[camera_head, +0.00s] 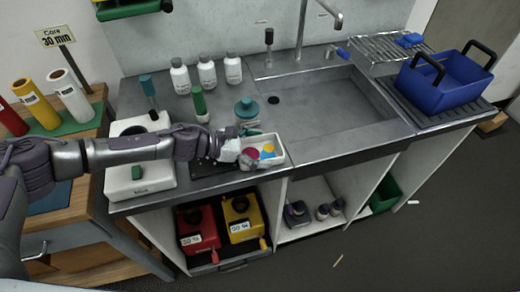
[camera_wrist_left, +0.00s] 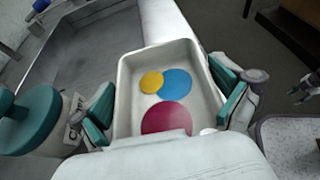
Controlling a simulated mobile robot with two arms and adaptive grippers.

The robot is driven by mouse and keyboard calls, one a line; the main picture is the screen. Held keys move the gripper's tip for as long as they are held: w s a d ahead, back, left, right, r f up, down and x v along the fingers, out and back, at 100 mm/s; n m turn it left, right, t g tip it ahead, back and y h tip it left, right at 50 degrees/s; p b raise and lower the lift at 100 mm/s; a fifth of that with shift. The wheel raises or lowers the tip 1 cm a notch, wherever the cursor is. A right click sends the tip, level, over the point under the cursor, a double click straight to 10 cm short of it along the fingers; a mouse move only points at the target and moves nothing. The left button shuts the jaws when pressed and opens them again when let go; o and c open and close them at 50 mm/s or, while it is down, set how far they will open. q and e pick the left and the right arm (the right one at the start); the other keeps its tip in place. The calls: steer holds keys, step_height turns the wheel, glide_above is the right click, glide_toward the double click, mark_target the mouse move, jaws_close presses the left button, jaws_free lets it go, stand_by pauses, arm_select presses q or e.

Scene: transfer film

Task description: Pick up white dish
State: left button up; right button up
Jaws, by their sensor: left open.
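The white dish (camera_head: 272,161) is a shallow rectangular tray on the metal counter, near its front edge and left of the sink. It holds yellow, blue and dark pink discs. It also shows in the left wrist view (camera_wrist_left: 205,92), between the teal-padded fingers of my left gripper (camera_wrist_left: 168,107). The fingers are apart, one on each side of the dish; I cannot tell whether they touch it. In the head view my left gripper (camera_head: 248,152) is at the dish's left end and hides part of it.
A teal-lidded jar (camera_head: 247,112) stands close behind my left gripper. Several white bottles (camera_head: 207,73) stand at the back of the counter. A white device (camera_head: 140,182) is to the left. The sink basin (camera_head: 325,110) is empty. A blue basket (camera_head: 445,82) stands at the right.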

arm_select(q)
steer(key=c, duration=0.8)
steer(key=shift+r, duration=0.1)
